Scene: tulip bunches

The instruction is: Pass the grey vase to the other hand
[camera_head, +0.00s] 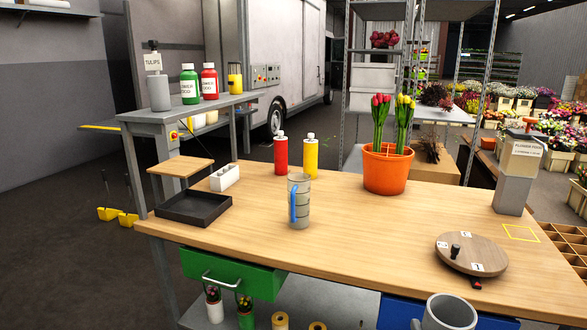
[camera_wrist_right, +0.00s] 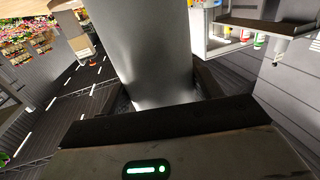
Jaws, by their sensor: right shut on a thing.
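The grey vase (camera_head: 447,312) shows at the bottom edge of the head view, its open round mouth facing up and its lower part cut off by the frame. In the right wrist view the smooth grey vase (camera_wrist_right: 155,55) stands between the dark fingers of my right gripper (camera_wrist_right: 163,92), which is shut on it. In the head view the right gripper is barely seen; a small pale piece at the vase's left side is too cropped to tell. My left gripper is in neither view.
The wooden table (camera_head: 360,235) bears a measuring jug (camera_head: 300,205), an orange pot of tulips (camera_head: 388,170), red (camera_head: 281,157) and yellow (camera_head: 311,160) bottles, a black tray (camera_head: 193,208) and a round turntable (camera_head: 470,255). The table's front middle is clear. A green drawer (camera_head: 235,275) stands open below.

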